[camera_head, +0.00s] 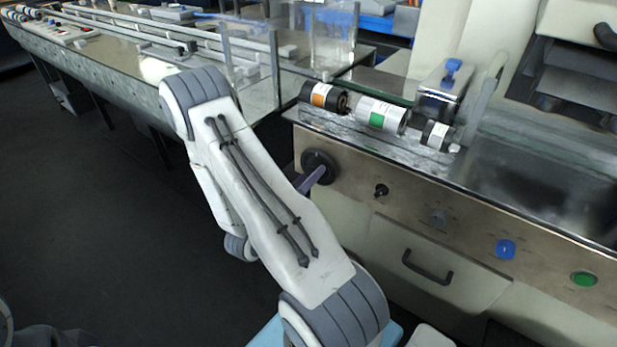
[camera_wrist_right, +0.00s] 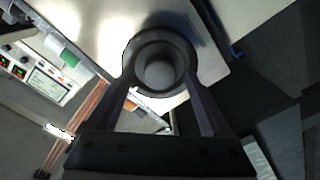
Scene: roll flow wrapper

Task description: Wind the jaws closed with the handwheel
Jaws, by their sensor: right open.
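The handwheel (camera_head: 318,163) is a dark round wheel on the metal front panel of the machine, left of the small knobs. My right gripper (camera_head: 312,180) is at it, mostly hidden behind my right arm. In the right wrist view the dark round wheel (camera_wrist_right: 160,68) fills the space ahead of and between the open fingers. I cannot tell whether the fingers touch it. I cannot make out the jaws for certain. My left gripper is not in view.
Rolls with orange, green and white labels (camera_head: 378,115) lie on the machine top. A drawer handle (camera_head: 427,267), a blue button (camera_head: 505,249) and a green button (camera_head: 584,279) are on the front. A long conveyor table (camera_head: 130,75) stands at the back left. The dark floor (camera_head: 100,220) is clear.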

